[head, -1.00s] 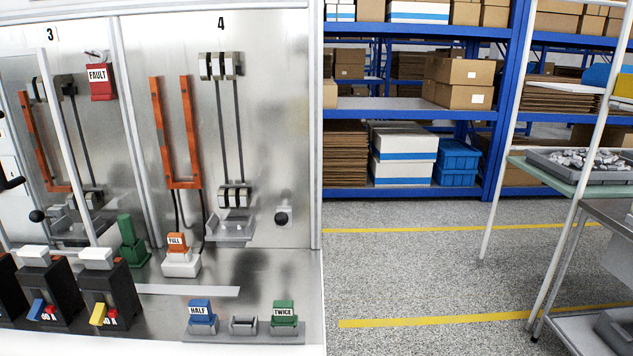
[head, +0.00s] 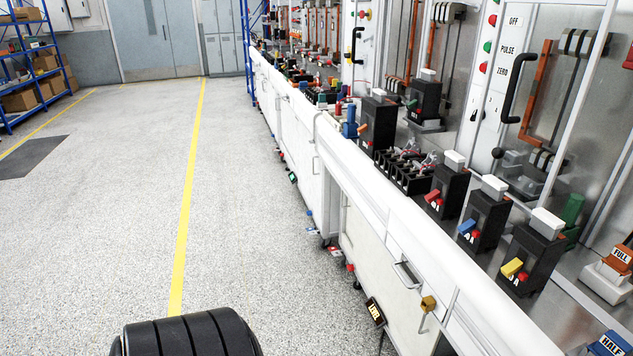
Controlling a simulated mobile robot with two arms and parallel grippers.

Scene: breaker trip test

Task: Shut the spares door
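A long white bench front (head: 375,250) with panels and handles runs away from me along the right of the head view. A grey bar handle (head: 404,274) is on its near part, with a yellow-brown block (head: 428,303) beside it. I cannot tell which panel is the spares door, or whether any panel stands open. No label naming the spares shows. Neither of my grippers is in view.
Black breakers with coloured levers, such as one with a yellow lever (head: 512,267), line the bench top. Small tags and blocks stick out low along the bench front. The grey floor (head: 120,220) left of the bench is clear, with a yellow line (head: 187,200).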

